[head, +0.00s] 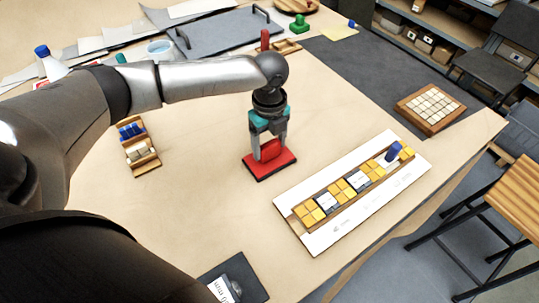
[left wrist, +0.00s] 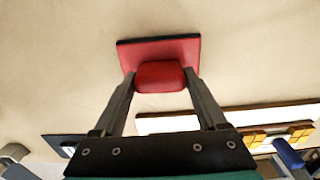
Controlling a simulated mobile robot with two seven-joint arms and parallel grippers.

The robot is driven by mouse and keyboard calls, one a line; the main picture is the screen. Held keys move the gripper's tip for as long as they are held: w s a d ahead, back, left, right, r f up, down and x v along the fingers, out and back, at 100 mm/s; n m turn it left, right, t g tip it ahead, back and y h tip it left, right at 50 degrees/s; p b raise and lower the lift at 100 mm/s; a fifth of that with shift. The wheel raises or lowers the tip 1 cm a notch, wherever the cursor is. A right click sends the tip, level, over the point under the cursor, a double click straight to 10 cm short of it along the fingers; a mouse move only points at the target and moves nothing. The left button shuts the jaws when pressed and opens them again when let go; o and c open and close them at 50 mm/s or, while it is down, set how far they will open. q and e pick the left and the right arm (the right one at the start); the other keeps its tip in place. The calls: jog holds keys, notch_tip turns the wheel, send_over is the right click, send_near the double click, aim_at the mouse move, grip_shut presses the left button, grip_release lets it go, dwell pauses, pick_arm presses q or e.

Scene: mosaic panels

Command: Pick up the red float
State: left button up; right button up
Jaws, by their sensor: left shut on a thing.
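The red float (head: 284,167) has a flat red plate with a dark underside and a rounded red handle on top. It is near the middle of the table in the head view. My left gripper (head: 269,150) comes down over it and is shut on the handle, one finger on each side. In the left wrist view the float (left wrist: 160,52) lies ahead of the fingers, and the handle sits between the fingertips of the gripper (left wrist: 160,80). I cannot tell whether the plate touches the table. My right gripper is not in view.
A white board with a wooden tray of yellow and white tiles (head: 325,203) lies right of the float. A small wooden rack (head: 142,160) stands left, a tile block (head: 430,107) far right, and a dark pad (head: 237,280) at the front. Bare table surrounds the float.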

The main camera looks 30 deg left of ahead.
aim_at(269, 144)
pick_arm(q)
jog(key=c, duration=0.4)
jog(key=shift+o, duration=0.2)
jog(key=shift+r, duration=0.15)
notch_tip(269, 144, up, 20)
jog(key=p, duration=0.2)
jog(key=shift+p, duration=0.35)
jog(key=o, duration=1)
jog(key=c, duration=0.6)
